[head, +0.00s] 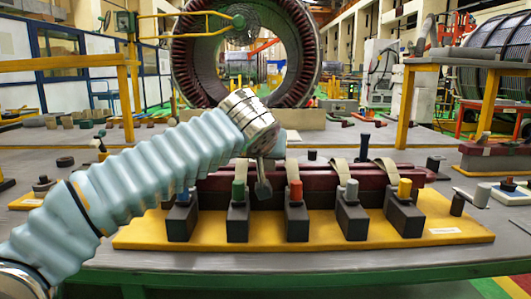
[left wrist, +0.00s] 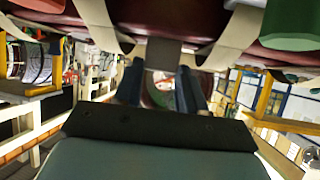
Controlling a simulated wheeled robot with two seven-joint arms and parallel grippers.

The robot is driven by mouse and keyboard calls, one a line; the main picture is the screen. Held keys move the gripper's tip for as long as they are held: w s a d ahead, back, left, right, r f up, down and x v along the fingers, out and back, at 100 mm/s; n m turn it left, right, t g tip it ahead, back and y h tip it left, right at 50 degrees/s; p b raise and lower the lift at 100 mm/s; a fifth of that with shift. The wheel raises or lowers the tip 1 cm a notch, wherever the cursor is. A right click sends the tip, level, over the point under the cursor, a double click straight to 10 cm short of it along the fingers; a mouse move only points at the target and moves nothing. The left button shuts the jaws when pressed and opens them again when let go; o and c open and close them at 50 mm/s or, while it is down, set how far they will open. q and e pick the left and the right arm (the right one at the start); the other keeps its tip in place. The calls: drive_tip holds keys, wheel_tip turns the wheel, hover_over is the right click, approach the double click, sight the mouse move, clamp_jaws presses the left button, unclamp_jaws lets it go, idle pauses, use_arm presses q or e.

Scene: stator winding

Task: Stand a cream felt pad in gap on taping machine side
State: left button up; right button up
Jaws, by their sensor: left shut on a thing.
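My left gripper (head: 263,186) is over the yellow board, just in front of the dark red bars (head: 335,185), between the green-topped and red-topped posts. In the left wrist view, my left gripper (left wrist: 160,85) is shut on a flat piece (left wrist: 163,54). It looks grey-brown in shadow; I take it for the felt pad. Its far end is close to the dark red bar (left wrist: 172,18); I cannot tell if they touch. Cream straps (left wrist: 98,18) wrap the bar on both sides of the piece. The arm hides the bars' left part in the head view. My right gripper is not in view.
Several dark posts stand in a row along the yellow board (head: 458,228), with green (head: 238,191), red (head: 296,190) and yellow (head: 404,187) tops. More cream straps (head: 383,167) cross the bars at right. Small parts lie on the table to the right.

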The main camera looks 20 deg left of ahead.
use_arm(q)
drive_tip(key=o, duration=1.2)
drive_tip(key=shift+c, duration=0.2)
drive_tip(key=v, duration=1.4)
drive_tip(key=shift+w+a, duration=0.1)
